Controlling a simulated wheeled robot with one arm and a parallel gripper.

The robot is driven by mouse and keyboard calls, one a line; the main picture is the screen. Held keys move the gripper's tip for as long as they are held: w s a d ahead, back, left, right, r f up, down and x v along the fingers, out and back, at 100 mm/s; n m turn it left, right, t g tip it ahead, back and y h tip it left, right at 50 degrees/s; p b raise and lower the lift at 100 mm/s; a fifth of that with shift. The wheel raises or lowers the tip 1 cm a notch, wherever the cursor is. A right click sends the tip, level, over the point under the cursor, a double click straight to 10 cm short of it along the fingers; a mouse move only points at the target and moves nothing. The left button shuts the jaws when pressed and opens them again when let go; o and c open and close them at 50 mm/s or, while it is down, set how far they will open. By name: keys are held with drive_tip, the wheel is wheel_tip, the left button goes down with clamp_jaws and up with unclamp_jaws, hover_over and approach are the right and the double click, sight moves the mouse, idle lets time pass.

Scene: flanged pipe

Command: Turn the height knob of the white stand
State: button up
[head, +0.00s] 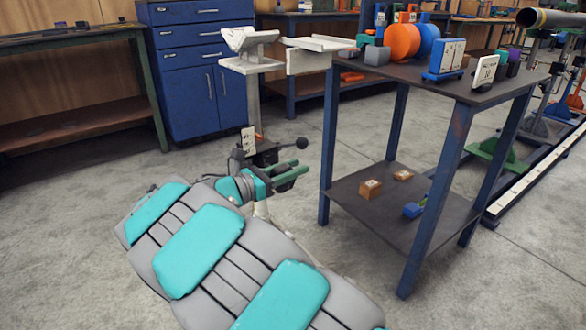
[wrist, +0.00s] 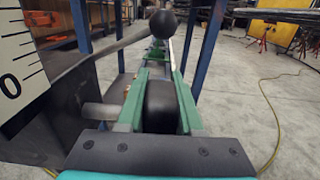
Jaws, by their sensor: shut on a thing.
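The white stand (head: 252,100) is upright left of the work table, with a V-shaped cradle on top. A scale plate (head: 248,140) is on its column and shows large at the left of the wrist view (wrist: 18,65). A lever with a black ball (head: 302,143) sticks out to the right, above my gripper (head: 290,172). In the wrist view, my green fingers (wrist: 158,90) are shut on a dark rounded knob (wrist: 160,105), one finger on each side. The knob is hidden by my gripper in the head view. The black ball (wrist: 163,23) is just beyond the fingertips.
A blue-legged table (head: 385,205) stands close on the right, with small blocks on its lower shelf. Its top holds orange and blue round parts (head: 403,42). A blue cabinet (head: 207,80) and a green-framed bench (head: 70,90) are behind. Floor at the left is clear.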

clamp_jaws()
drive_tip(key=shift+r+y+p, duration=0.25)
drive_tip(key=shift+y+p, duration=0.05)
drive_tip(key=shift+p, duration=0.7)
drive_tip(key=g+p, duration=0.1)
drive_tip(key=p, duration=0.2)
drive_tip(key=shift+w+d+y, duration=0.1)
drive_tip(key=shift+d+y, duration=0.05)
drive_tip(key=shift+y, duration=0.25)
drive_tip(key=shift+f+g+y+p, duration=0.95)
drive_tip(key=shift+y+p, duration=0.35)
drive_tip(key=shift+p, duration=1.35)
